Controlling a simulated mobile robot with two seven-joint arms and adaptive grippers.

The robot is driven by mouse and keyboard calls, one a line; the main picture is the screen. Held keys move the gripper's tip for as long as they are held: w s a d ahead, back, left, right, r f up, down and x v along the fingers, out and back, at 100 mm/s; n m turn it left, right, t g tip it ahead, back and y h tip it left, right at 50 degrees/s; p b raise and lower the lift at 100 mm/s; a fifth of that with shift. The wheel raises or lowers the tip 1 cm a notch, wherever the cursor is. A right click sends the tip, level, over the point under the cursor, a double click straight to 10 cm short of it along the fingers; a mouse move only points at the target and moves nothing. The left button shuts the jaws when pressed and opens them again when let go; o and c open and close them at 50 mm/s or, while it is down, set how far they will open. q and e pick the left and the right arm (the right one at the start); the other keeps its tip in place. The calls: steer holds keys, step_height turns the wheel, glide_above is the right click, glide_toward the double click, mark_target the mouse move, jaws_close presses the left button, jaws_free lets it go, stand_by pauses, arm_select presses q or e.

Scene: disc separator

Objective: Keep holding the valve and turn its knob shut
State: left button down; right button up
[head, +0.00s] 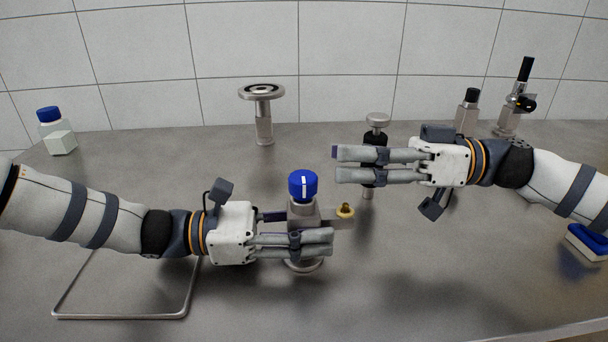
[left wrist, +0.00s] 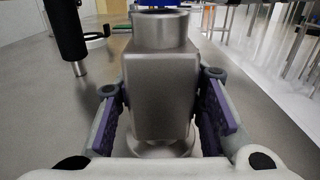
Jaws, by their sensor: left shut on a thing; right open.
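The valve (head: 302,214) stands upright on the table near the middle of the head view, with a steel body, a brass-coloured side outlet and a round foot. Its blue knob (head: 303,186) with a white mark is on top. My left gripper (head: 297,230) is shut around the valve body from the left. In the left wrist view the steel body (left wrist: 160,90) fills the space between the purple finger pads, and only the knob's lower edge shows at the top. My right gripper (head: 338,164) is open and empty, to the right of the knob and slightly higher in the picture.
A black-and-steel fitting (head: 377,122) stands just behind my right gripper. A steel flanged post (head: 263,112) stands further back. A blue-capped bottle (head: 50,116) is at the back left, more fittings (head: 467,110) at the back right. A wire frame (head: 120,316) lies front left.

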mark_target(304, 176)
steer(key=s+d+f+t+h, duration=0.1)
steer(key=s+d+f+t, duration=0.15)
steer(key=s+d, duration=0.25)
steer(key=shift+n+t, duration=0.25)
steer(key=shift+n, duration=0.25)
steer(key=x, duration=0.8)
steer(key=r+x, duration=0.1)
steer(key=x, duration=0.3)
steer(key=shift+a, duration=0.1)
steer(key=shift+s, duration=0.1)
steer(key=c, duration=1.2)
